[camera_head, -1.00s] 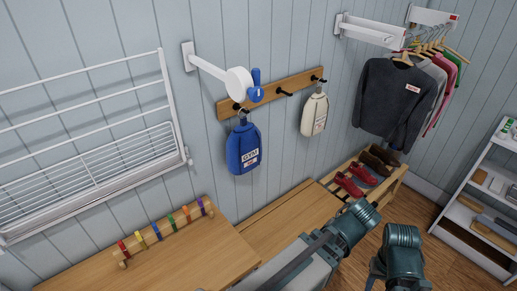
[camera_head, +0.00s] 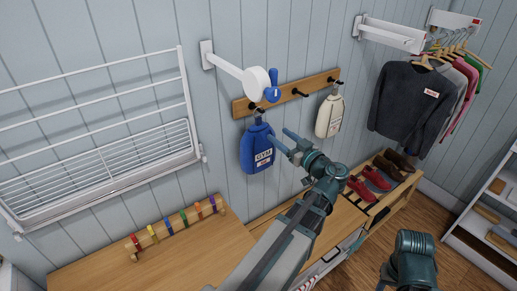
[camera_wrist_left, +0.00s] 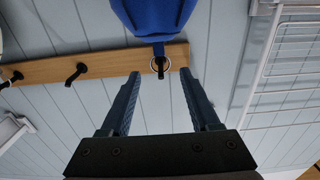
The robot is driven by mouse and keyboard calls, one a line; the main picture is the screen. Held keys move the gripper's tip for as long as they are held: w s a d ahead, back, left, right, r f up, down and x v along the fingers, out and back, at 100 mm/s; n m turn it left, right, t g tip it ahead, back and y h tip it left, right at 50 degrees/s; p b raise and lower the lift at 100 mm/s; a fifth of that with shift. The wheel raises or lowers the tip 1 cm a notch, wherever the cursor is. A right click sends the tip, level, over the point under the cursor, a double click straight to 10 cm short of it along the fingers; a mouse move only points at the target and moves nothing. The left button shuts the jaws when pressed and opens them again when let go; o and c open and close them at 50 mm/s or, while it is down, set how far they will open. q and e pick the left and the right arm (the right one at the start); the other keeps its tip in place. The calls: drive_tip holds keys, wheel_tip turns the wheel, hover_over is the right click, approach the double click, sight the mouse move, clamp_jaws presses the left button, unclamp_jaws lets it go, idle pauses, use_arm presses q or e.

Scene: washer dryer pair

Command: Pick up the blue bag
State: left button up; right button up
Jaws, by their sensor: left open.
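The blue bag (camera_head: 257,147) with a white "GYM" label hangs by a ring from a black hook on the wooden wall rail (camera_head: 239,107). My left gripper (camera_head: 286,142) is open and empty, just to the right of the bag in the head view. In the left wrist view, which appears upside down, the bag (camera_wrist_left: 153,16) is at the top. Its metal ring (camera_wrist_left: 160,64) lies in line with the gap between the open fingers of the left gripper (camera_wrist_left: 160,76). Contact with the bag cannot be made out. My right gripper is out of view; only part of that arm shows.
A cream bag (camera_head: 329,117) hangs on the same rail. A white wall arm with a blue handle (camera_head: 272,86) juts out above the blue bag. A drying rack (camera_head: 95,130) is at left. A wooden bench (camera_head: 150,260) and shoes (camera_head: 376,178) are below. Clothes (camera_head: 408,103) hang at right.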

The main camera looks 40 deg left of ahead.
sight(260, 121)
use_arm(q)
drive_tip(key=x, duration=0.7)
drive_tip(key=shift+w+a+f, duration=0.1)
drive_tip(key=shift+w+a, duration=0.05)
drive_tip(key=shift+a, duration=0.25)
drive_tip(key=shift+a, duration=0.1)
drive_tip(key=x, duration=0.5)
drive_tip(key=shift+w+f, duration=0.1)
drive_tip(key=shift+f, duration=0.15)
drive_tip(key=shift+c, duration=0.3)
clamp_jaws()
idle(0.4)
